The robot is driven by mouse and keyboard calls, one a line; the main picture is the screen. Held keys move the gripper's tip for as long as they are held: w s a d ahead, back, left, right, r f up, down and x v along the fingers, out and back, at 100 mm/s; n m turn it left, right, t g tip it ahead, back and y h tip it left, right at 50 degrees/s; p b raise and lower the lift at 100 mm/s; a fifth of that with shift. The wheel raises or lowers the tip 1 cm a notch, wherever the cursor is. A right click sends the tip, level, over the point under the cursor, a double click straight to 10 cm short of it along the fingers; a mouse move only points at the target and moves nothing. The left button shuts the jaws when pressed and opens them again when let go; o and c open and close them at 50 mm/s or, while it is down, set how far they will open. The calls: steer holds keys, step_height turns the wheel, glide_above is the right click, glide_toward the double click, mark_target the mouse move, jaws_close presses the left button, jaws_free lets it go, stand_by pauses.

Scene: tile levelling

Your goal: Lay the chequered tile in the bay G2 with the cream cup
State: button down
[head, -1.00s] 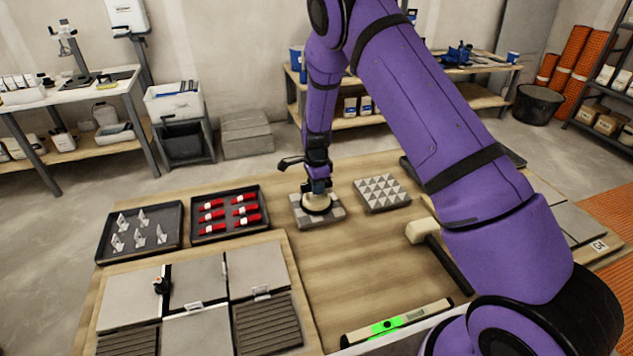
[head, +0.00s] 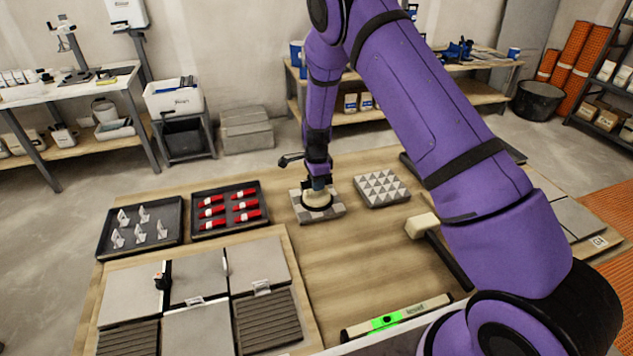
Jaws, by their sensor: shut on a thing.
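The chequered tile (head: 335,212), in light and dark grey squares, lies flat on the wooden table right of the red-handled tools. The cream cup (head: 312,201), with a dark ring at its base, stands upright on its middle. My gripper (head: 318,186) points down and is shut on the top of the cream cup. The tile appears to rest on the table; any small gap under it cannot be told. Two bays with ribbed grey beds show front left, one (head: 266,322) right of the other (head: 130,338). Their small labels are unreadable, so I cannot tell which is G2.
A triangle-patterned tile (head: 381,187) lies just right of the chequered tile. A mallet (head: 424,226) and a green-lit level (head: 390,321) lie nearer. Trays of clips (head: 178,250) and red tools (head: 262,220) stand left. Bare wood lies between the bays and the mallet.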

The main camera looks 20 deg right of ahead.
steer(key=c, duration=0.9)
jaws_free()
steer(key=shift+r, duration=0.15)
step_height(320, 180, up, 11)
steer(key=shift+f, duration=0.1)
steer(key=s+d+r+n+t, duration=0.1)
steer(key=s+r+n, duration=0.3)
steer(key=r, duration=0.5)
steer(key=s+d+r+n+t+y, duration=0.1)
steer(key=s+d+r+n, duration=0.1)
steer(key=s+r, duration=0.55)
steer(key=s+d+r+n, duration=0.1)
steer(key=s+r+n, duration=0.1)
steer(key=s+r, duration=0.5)
steer(key=s+d+r+n+t, duration=0.1)
steer(key=s+r+n, duration=0.2)
steer(key=s, duration=0.4)
steer(key=s+d+r+n+t, duration=0.1)
steer(key=s+r+n, duration=0.2)
steer(key=s, duration=0.5)
steer(key=s+d+r+n+t+h, duration=0.1)
steer(key=s+r+n, duration=0.1)
steer(key=s, duration=0.5)
steer(key=shift+s+r+n, duration=0.25)
steer(key=shift+r+n, duration=0.15)
steer(key=shift+n, duration=0.5)
